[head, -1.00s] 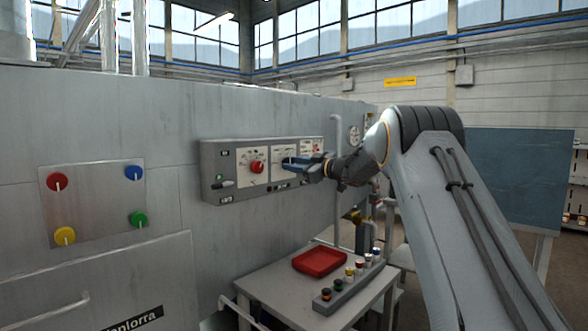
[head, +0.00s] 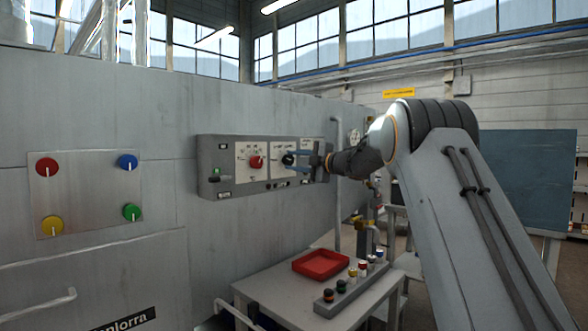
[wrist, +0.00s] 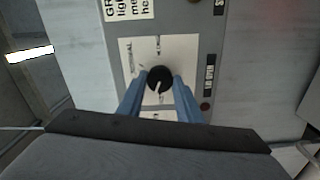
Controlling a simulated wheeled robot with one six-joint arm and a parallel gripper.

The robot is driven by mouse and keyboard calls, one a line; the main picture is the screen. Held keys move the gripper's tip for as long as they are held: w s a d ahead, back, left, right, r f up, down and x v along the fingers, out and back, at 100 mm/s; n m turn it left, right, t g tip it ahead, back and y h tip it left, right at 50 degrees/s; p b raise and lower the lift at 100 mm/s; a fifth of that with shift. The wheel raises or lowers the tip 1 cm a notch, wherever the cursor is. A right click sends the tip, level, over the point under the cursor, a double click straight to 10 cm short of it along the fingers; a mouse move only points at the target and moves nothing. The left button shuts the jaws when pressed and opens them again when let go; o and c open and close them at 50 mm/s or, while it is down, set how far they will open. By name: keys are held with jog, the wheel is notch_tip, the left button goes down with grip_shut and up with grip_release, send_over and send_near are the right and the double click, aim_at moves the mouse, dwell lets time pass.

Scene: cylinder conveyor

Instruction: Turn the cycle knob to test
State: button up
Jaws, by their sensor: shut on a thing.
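A grey control panel (head: 228,143) is on the machine wall and carries a red knob (head: 256,162) and, right of it, a black knob (head: 288,159) on a white dial plate. My gripper (head: 296,161) reaches the black knob from the right, its blue fingers one above the other. In the wrist view the fingers are shut on the black knob (wrist: 159,79), one on each side. Its white pointer slants down and slightly left in that view. The dial lettering is too small to read, and the fingers cover part of the plate.
A plate (head: 82,213) with red, blue, yellow and green knobs is at the left. Below the panel a table (head: 262,284) bears a red tray (head: 321,264) and a strip of several coloured buttons (head: 341,295). A pipe (head: 337,219) runs down right of the panel.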

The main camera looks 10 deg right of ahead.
jog(key=n+b, duration=0.3)
jog(key=n, duration=0.1)
jog(key=shift+f+n, duration=0.1)
jog(key=shift+n, duration=0.2)
jog(key=shift+b, duration=0.35)
jog(key=o, duration=1)
jog(key=shift+o, duration=0.2)
jog(key=shift+s, duration=0.1)
jog(key=v, duration=0.7)
jog(key=shift+s+d+b, duration=0.2)
jog(key=shift+s+b, duration=0.05)
jog(key=shift+b, duration=0.15)
